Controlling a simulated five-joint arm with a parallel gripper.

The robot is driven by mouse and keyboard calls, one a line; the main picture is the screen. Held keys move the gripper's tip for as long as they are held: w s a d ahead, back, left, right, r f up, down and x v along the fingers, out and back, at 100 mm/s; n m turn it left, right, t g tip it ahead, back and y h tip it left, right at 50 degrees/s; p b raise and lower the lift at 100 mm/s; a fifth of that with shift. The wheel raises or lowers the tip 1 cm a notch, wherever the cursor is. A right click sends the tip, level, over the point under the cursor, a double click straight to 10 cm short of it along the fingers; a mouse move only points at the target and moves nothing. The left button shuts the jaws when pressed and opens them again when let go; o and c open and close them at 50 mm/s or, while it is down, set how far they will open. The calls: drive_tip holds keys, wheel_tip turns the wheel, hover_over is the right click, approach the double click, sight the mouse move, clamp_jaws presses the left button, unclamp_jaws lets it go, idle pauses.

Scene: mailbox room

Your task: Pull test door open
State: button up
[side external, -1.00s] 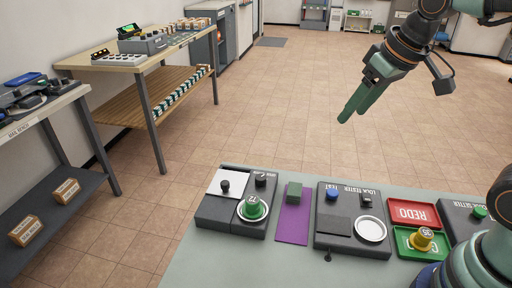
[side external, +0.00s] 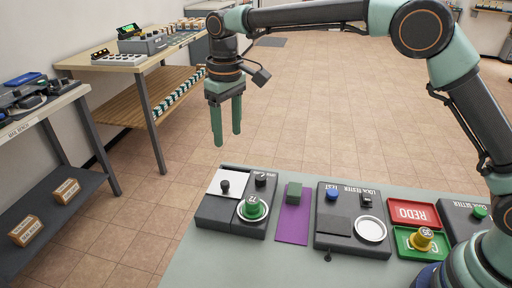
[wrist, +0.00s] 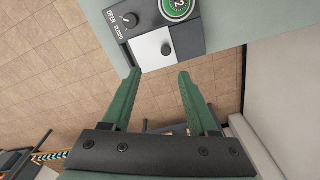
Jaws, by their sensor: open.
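My gripper (side external: 228,140) is open and empty, pointing down in the air beyond the far left edge of the bench. In the wrist view my gripper (wrist: 160,73) has its two green fingers spread, with the white panel ahead of the gap. The white panel (side external: 217,183) with a black knob (side external: 225,186) is on the left dark unit (side external: 216,215); the panel also shows in the wrist view (wrist: 147,51). The lock tester (side external: 345,240) stands mid-bench, with a dark flat plate (side external: 333,226) and a blue TEST button (side external: 333,194). I cannot tell which is the test door.
A green numbered piece (side external: 255,208) sits in the left unit's ring. A purple mat (side external: 292,225) with a green block (side external: 294,192) lies between the units. Red REDO (side external: 400,213) and green trays are at right; a yellow piece (side external: 422,239) stands in the green one.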

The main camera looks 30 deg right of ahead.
sight(224, 183)
drive_tip(key=f, duration=0.4)
drive_tip(key=a+f, duration=0.1)
drive_tip(key=f, duration=0.9)
drive_tip(key=shift+w+a, duration=0.15)
drive_tip(key=shift+a, duration=0.15)
drive_tip(key=shift+c, duration=0.3)
clamp_jaws()
drive_tip(key=shift+a+r, duration=0.1)
idle(0.6)
